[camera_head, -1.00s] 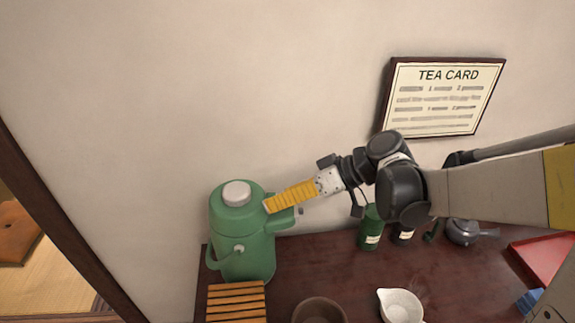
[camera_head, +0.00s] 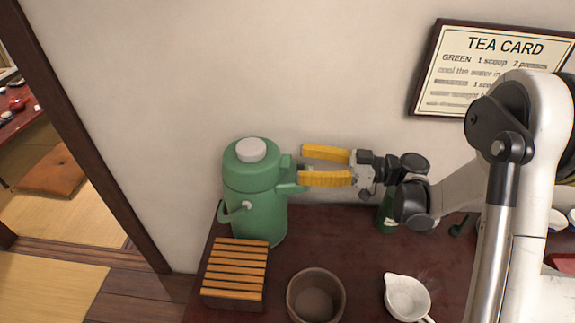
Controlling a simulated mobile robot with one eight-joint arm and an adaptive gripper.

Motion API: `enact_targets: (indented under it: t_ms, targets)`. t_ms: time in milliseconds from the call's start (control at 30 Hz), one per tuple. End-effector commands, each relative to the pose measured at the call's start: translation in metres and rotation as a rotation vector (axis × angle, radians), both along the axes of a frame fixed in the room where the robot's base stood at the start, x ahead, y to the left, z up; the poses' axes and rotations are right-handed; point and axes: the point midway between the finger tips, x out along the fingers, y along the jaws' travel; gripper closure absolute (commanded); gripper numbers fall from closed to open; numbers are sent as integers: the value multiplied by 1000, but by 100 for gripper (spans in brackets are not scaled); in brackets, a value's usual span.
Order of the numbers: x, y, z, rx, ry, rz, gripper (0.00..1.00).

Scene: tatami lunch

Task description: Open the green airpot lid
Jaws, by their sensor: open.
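The green airpot (camera_head: 258,200) stands upright at the left back of the dark table, near the wall. Its lid (camera_head: 252,165) looks down, with a pale round button (camera_head: 251,149) on top. One finger is behind and one in front of that part's right end. I cannot tell whether the fingers touch it.
A slatted wooden stand (camera_head: 235,268) is in front of the airpot. A brown bowl (camera_head: 315,296) and a white spouted bowl (camera_head: 407,297) stand on the table (camera_head: 365,245). A dark green canister (camera_head: 387,217) is under my arm. The tea card (camera_head: 490,70) hangs on the wall.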

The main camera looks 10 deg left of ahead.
Motion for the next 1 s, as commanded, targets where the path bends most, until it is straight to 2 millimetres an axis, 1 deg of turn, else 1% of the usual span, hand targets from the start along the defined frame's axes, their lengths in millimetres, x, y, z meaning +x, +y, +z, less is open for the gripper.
enact_targets:
  t_ms: [33,100,233,400,600,633,667,700,767,800,833,867,1000]
  targets:
    - [-1,10,-2,0,0,3,33]
    - [-1,22,-2,0,1,2,33]
    - [0,37,-1,-1,1,1,33]
    - [0,45,0,-1,1,-1,33]
    - [0,45,0,-1,1,-1,33]
    - [0,45,0,-1,1,-1,35]
    - [0,45,0,-1,1,-1,44]
    - [0,45,0,-1,1,-1,57]
    - [0,45,0,-1,1,-1,75]
    - [0,45,0,-1,1,-1,87]
    - [0,45,0,-1,1,-1,96]
    - [0,45,0,-1,1,-1,98]
    - [0,45,2,-6,1,-1,98]
